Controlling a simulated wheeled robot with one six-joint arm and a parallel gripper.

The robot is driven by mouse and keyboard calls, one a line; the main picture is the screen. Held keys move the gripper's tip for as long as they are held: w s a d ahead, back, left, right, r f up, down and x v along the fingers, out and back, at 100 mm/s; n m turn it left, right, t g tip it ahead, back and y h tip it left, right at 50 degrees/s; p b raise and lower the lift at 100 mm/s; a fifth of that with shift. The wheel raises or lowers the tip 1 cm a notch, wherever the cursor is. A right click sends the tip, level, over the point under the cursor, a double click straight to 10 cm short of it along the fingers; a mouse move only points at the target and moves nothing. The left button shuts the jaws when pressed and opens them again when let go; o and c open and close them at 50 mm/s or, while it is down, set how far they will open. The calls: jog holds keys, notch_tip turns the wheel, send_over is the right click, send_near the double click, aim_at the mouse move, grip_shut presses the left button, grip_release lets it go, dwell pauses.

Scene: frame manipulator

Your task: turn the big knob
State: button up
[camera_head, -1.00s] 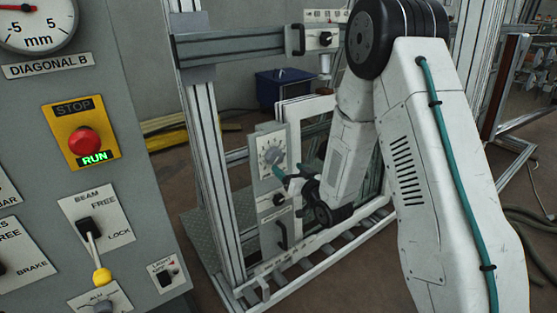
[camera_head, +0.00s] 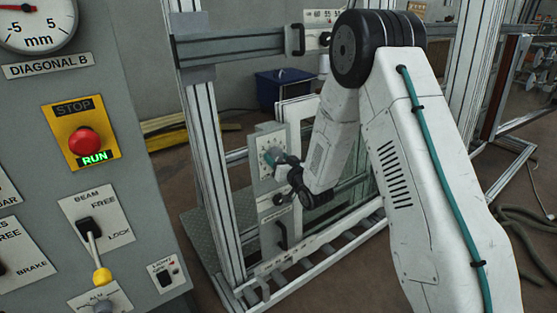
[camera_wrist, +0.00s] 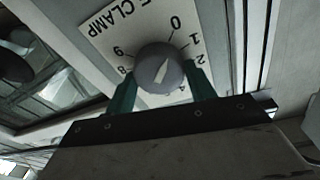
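The big knob (camera_wrist: 160,70) is a round grey dial with a pale pointer mark. In the wrist view its pointer slants up toward the 0 on the white numbered plate (camera_wrist: 107,32), which reads "CLAMP". My gripper (camera_wrist: 159,75) has one green finger on each side of the knob, close to its edges. I cannot tell whether both fingers press on it. In the head view my gripper (camera_head: 274,157) is at the dial plate (camera_head: 268,139) on the upright grey panel and hides most of the knob.
Below the dial, the panel carries a smaller black knob (camera_head: 278,199) and a black handle (camera_head: 281,236). Aluminium posts (camera_head: 215,180) stand left of it. A grey console (camera_head: 130,150) with a red stop button (camera_head: 84,141) fills the left. A blue bin (camera_head: 282,88) stands behind.

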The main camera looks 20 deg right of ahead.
jog(key=shift+c, duration=0.9)
jog(key=shift+m, duration=0.3)
jog(key=m, duration=0.3)
jog(key=shift+m, duration=0.3)
jog(key=m+h, duration=0.1)
jog(key=m, duration=0.3)
jog(key=shift+m+g, duration=0.4)
jog(key=m, duration=0.4)
jog(key=shift+g, duration=0.3)
jog(key=m, duration=0.4)
jog(key=shift+d+m+g, duration=0.1)
jog(key=shift+m+g, duration=0.3)
